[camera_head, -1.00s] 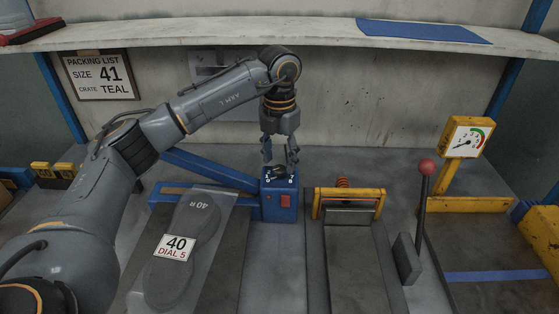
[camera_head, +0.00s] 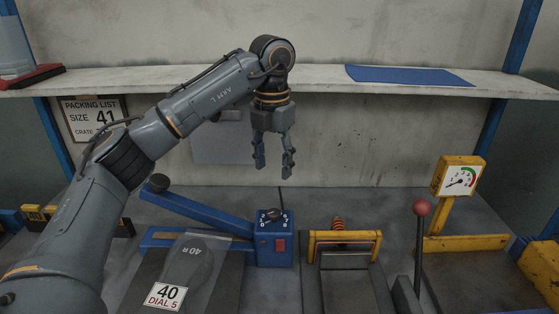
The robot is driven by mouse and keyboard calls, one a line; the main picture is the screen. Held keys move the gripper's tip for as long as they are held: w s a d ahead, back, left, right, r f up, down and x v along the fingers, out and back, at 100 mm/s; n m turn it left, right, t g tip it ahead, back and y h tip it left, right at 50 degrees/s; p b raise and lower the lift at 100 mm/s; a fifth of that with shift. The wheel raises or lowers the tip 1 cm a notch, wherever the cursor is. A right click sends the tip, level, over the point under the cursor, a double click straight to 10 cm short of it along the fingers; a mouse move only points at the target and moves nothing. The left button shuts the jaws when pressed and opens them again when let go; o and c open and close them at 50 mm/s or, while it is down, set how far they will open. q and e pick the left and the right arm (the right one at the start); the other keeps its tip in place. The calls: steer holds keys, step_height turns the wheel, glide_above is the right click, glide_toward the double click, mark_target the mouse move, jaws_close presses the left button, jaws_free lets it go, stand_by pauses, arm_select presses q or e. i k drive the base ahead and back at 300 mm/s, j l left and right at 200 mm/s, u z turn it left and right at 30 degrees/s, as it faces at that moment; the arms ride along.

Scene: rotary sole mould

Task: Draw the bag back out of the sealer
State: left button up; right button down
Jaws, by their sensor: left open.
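The clear bag (camera_head: 205,275) lies flat at the blue sealer (camera_head: 275,246), with a grey sole marked 40 R inside. Its far end reaches the sealer's blue bar, and its near end is cut off by the picture's bottom edge. A label (camera_head: 166,296) on it reads 40 DIAL 5. The sealer's arm (camera_head: 195,211) is raised toward the left. A black dial and a red switch are on its box. My left gripper (camera_head: 273,170) is open and empty, above the sealer box and apart from it. My right gripper is out of view.
A yellow-framed roller unit (camera_head: 344,240) stands right of the sealer. Further right are a red-knobbed lever (camera_head: 421,209) and a yellow gauge (camera_head: 460,177). A shelf (camera_head: 300,82) with a blue mat (camera_head: 408,76) runs behind my left arm. A packing list (camera_head: 93,120) reads 41.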

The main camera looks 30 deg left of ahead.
mark_target(185, 285)
steer(key=k, duration=2)
